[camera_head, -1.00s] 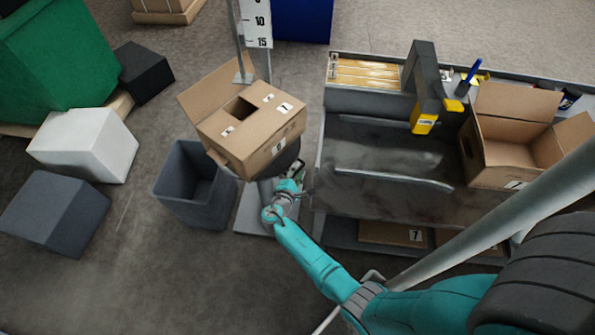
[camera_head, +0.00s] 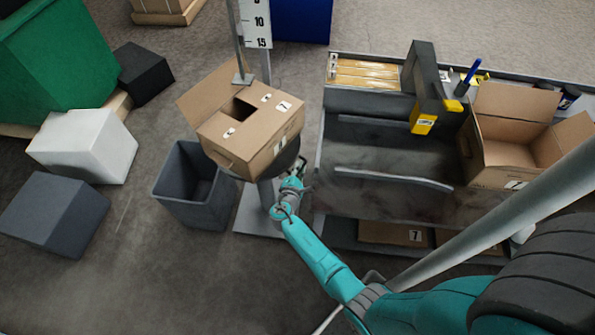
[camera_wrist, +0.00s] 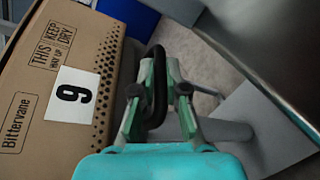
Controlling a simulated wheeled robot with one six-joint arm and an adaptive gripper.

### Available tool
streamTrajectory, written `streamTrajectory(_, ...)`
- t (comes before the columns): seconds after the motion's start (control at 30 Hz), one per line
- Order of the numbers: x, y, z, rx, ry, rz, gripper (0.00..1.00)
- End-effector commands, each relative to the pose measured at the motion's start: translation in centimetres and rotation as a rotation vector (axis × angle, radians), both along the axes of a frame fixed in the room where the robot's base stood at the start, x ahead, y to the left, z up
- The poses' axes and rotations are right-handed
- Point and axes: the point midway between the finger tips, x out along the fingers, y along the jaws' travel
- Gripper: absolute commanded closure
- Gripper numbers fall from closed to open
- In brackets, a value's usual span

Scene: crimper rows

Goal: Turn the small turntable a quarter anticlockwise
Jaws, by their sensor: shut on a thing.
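The small turntable (camera_head: 287,160) is a dark round disc on a grey post, mostly hidden under a cardboard box. The box (camera_head: 235,145) has an open flap and labels; its side with a "9" label shows at left in the wrist view (camera_wrist: 30,75). My gripper (camera_head: 297,176) is at the turntable's near right edge. In the wrist view my gripper (camera_wrist: 157,95) has its two green-grey fingers on either side of a black looped handle (camera_wrist: 155,62), closed on it. The handle's joint with the disc is hidden.
A grey bin (camera_head: 190,195) stands left of the turntable post. To the right is a dark workbench (camera_head: 385,150) with a yellow-and-black tool (camera_head: 425,110) and an open carton (camera_head: 500,150). A metal pole with a number scale (camera_head: 257,25) rises behind the box.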

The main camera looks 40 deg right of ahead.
Motion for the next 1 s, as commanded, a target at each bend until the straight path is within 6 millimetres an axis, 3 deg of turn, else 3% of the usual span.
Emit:
streamTrajectory(0.17, 0.13, -1.04, 0.01, 0.001, 0.001, 0.049, 1.00)
streamTrajectory(0.5, 0.19, -1.07, -0.02, 0.001, 0.002, 0.062, 1.00)
streamTrajectory(0.53, 0.20, -1.06, -0.02, 0.001, 0.002, 0.062, 0.83)
streamTrajectory(0.6, 0.19, -1.07, -0.03, 0.000, 0.002, 0.062, 0.66)
streamTrajectory(0.63, 0.18, -1.07, -0.02, 0.000, 0.002, 0.062, 0.63)
streamTrajectory(1.0, -0.10, -0.69, 0.06, 0.000, 0.001, 0.060, 0.63)
